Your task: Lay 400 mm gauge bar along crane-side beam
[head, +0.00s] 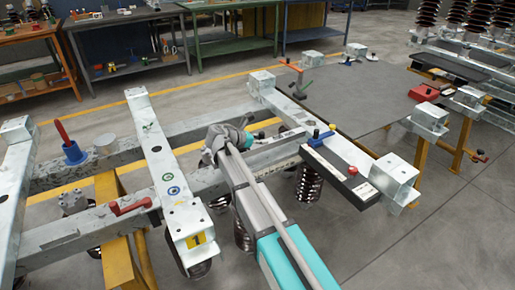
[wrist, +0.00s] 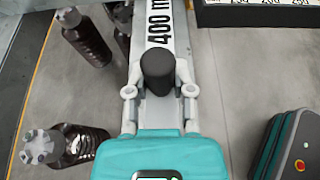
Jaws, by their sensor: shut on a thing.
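The gauge bar (wrist: 161,28) is pale, with a black "400 m" marking cut off at the top of the wrist view. A black knob (wrist: 158,70) stands up from it. My gripper (wrist: 159,92) is shut on the bar at the knob, one finger on each side. In the head view my gripper (head: 224,140) is over the frame between two galvanized cross beams. One beam (head: 158,155) is to its left and bears a yellow "1" tag; the other beam (head: 303,119) is to its right. Which is the crane-side beam I cannot tell. My arm hides part of the frame.
A dark long case (head: 338,172) with coloured knobs lies beside the right beam. Dark ribbed insulators (head: 308,184) hang below the frame. A red-handled tool in a blue holder (head: 75,152) and a red clamp (head: 129,206) sit at left. A grey mat (head: 365,95) is behind right.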

